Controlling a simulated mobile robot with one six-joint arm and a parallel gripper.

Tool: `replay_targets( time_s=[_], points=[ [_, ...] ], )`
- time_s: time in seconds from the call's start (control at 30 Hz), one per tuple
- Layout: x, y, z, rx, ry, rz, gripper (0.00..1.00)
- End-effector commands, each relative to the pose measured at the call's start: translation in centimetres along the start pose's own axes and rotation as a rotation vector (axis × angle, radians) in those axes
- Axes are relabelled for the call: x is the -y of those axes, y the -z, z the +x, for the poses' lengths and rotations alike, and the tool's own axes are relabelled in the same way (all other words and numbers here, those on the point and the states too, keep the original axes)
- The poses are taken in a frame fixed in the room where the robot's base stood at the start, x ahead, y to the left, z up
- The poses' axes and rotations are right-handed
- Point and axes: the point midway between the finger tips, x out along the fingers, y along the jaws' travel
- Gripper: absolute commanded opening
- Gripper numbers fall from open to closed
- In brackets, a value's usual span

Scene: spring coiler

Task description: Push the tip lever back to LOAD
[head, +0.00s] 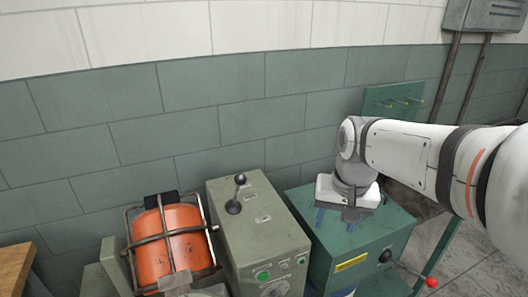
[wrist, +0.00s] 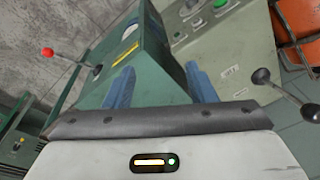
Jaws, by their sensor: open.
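A lever with a black ball knob (head: 240,179) stands on top of the grey-green control box (head: 270,225), rising from a dark round boot and leaning slightly. Small label plates lie beside it, too small to read, so I cannot tell which one says LOAD. The lever also shows at the right of the wrist view (wrist: 262,76), well to the right of my fingers. My gripper (head: 335,222) hangs over the green machine to the right of the control box. Its two blue fingers are apart with nothing between them, also in the wrist view (wrist: 160,85).
An orange drum (head: 172,240) in a dark cage is left of the control box. The green machine (head: 375,245) has a red-knobbed lever (head: 431,282) at its right side. Green buttons (head: 263,275) are on the control box's front. A tiled wall stands behind.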

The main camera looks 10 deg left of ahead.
Motion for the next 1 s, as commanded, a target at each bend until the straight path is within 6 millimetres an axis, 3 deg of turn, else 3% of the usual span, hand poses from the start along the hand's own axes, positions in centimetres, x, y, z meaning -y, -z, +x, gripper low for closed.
replay_targets(
  time_s=[0.03, 0.1, 0.2, 0.3, 0.4, 0.5, 0.67, 1.0],
  points=[
    [3.1, 2.3, -1.7, 0.023, 0.010, -0.008, 0.51],
    [7.0, 4.7, -2.8, 0.049, 0.021, 0.002, 0.51],
    [12.5, 7.1, -3.7, 0.086, 0.029, 0.013, 0.51],
    [16.9, 8.4, -4.1, 0.113, 0.034, 0.023, 0.51],
    [19.8, 8.9, -4.2, 0.130, 0.034, 0.030, 0.51],
    [21.4, 9.1, -4.1, 0.140, 0.034, 0.035, 0.51],
    [22.2, 9.1, -3.2, 0.146, 0.033, 0.037, 0.51],
    [22.3, 8.3, 2.0, 0.146, 0.033, 0.037, 0.51]
  ],
)
